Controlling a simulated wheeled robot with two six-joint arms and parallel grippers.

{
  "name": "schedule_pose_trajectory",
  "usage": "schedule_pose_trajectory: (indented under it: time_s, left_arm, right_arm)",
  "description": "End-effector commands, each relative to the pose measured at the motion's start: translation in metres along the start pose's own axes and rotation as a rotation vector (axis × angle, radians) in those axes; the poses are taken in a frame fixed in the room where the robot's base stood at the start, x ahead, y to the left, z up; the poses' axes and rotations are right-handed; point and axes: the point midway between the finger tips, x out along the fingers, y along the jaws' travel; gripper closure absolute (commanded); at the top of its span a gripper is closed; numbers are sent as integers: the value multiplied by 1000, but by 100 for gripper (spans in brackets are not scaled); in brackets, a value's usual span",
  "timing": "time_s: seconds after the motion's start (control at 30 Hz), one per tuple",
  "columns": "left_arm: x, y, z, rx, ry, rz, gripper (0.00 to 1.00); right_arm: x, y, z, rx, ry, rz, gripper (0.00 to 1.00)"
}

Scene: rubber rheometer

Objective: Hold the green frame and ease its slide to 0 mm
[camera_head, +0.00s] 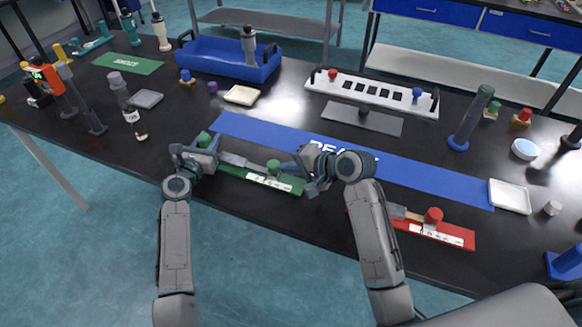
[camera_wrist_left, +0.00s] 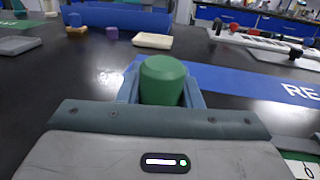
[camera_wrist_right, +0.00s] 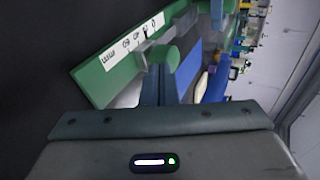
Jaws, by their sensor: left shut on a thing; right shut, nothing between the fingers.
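The green frame (camera_head: 229,178) lies near the table's front edge, with a white mm scale (camera_wrist_right: 130,45) along one side. My left gripper (camera_head: 203,148) is shut on the green end knob (camera_wrist_left: 163,80) of the frame, which stands up between its fingers. The grey slide (camera_head: 240,161) runs along the frame and carries a second green knob (camera_head: 273,166), which also shows in the right wrist view (camera_wrist_right: 172,58). My right gripper (camera_head: 292,168) is shut and empty, its fingertips close beside the slide knob; I cannot tell if they touch. The exact scale reading is unclear.
A blue mat (camera_head: 430,178) lies behind the frame. A red frame (camera_head: 455,236) with a red knob lies to the right, partly behind my right arm. A blue tray (camera_head: 210,65), a white rack (camera_head: 350,83) and a dark bottle (camera_head: 140,130) stand further back.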

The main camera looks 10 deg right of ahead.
Motion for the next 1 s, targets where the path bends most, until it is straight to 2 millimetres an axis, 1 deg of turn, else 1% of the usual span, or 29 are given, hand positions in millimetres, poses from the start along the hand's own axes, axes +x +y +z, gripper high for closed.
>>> schedule_pose_trajectory:
  time_s: [0.13,0.3,0.67,0.77,0.83,1.0]
  left_arm:
    - [0,0,0,0,0,0,98]
    - [0,0,0,0,0,-1,98]
    - [0,-3,0,-4,0,-5,98]
    - [0,-3,0,-4,0,-6,98]
    - [0,-3,0,-4,0,-5,98]
    - [0,-2,-1,-3,1,-3,98]
  right_arm:
    - [9,-6,2,3,-1,-4,100]
    - [26,-17,5,2,-1,-3,100]
    - [28,-17,6,2,-3,-1,100]
    - [22,-17,6,1,-2,-1,100]
    - [14,-17,5,1,-1,-1,100]
    - [-21,-17,4,-5,3,1,100]
